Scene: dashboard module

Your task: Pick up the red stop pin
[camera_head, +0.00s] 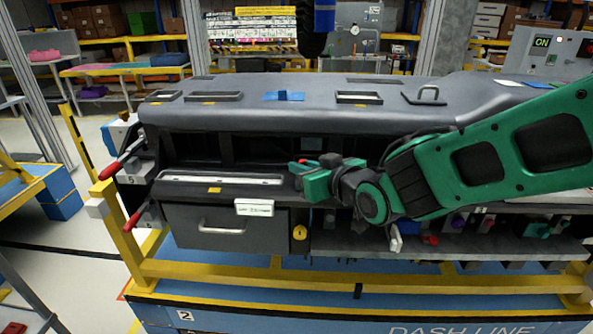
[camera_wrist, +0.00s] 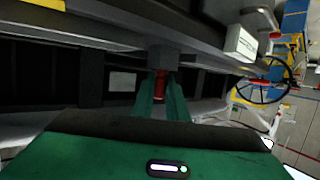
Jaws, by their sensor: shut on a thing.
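The red stop pin (camera_wrist: 160,84) shows in the wrist view as a short red cylinder between the two green fingers of my gripper (camera_wrist: 161,98). My gripper is shut on it. The pin's upper end meets a dark grey block (camera_wrist: 164,58) on the underside of the dashboard part. I cannot tell whether the pin is still seated in that block. In the head view my gripper (camera_head: 300,172) is at the front of the dashboard module (camera_head: 300,115), just below its top overhang, pointing left. A tiny red spot shows at its fingertips there.
A drawer (camera_head: 225,228) with a metal handle and a white label (camera_head: 254,207) is at the module's lower left. Red-handled clamps (camera_head: 115,170) are at its left end. A lower shelf (camera_head: 350,245) holds small coloured parts. A yellow rail (camera_head: 330,278) runs along the front.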

